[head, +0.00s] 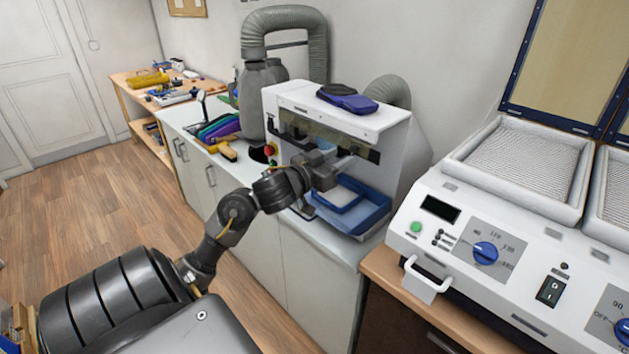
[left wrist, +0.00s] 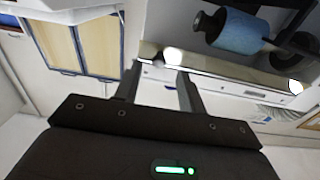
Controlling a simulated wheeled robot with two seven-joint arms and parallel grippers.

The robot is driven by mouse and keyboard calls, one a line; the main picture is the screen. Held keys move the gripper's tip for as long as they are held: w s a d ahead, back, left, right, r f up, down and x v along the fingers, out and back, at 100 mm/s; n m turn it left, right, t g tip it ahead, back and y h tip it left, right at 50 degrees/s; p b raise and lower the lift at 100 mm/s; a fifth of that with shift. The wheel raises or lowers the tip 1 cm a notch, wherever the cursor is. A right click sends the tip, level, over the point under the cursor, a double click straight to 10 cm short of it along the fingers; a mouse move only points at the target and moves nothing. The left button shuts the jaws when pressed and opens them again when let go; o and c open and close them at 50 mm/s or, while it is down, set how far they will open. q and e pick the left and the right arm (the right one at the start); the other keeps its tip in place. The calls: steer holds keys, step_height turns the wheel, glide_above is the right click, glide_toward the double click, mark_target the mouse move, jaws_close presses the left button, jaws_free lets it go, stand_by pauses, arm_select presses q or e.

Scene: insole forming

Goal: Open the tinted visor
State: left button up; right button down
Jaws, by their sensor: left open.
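The tinted visor (head: 318,131) is a brownish see-through strip across the upper front of a white grinding machine (head: 384,122). Its right part is partly hidden by my gripper. My left gripper (head: 343,163) is at the machine's front opening, just below the visor. In the left wrist view my two fingers (left wrist: 158,82) are apart with nothing clearly between them. A pale edge strip crosses just beyond the fingertips; I cannot tell whether they touch it. A blue roller (left wrist: 238,30) shows at upper right. My right gripper is out of view.
A blue tray (head: 372,211) lies below the opening. Dark blue insoles (head: 346,98) lie on the machine's top. A heating unit (head: 480,226) with mesh beds stands to the right. Coloured items (head: 217,129) and a yellow-handled tool (head: 222,150) lie on the counter at left.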

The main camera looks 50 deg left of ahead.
arm_select(q)
steer(key=s, duration=0.6)
steer(key=w+a+f+n+g+b, duration=0.1)
steer(key=a+f+g, duration=0.1)
steer(key=f, duration=1.2)
steer(key=w+a+f+n+g+y, duration=0.1)
steer(key=a+f+g, duration=0.1)
steer(key=f, duration=1.2)
steer(key=shift+w+a+f+g+b, duration=0.15)
steer(key=shift+w+a+g+b, duration=0.15)
steer(key=shift+w+g+b, duration=0.1)
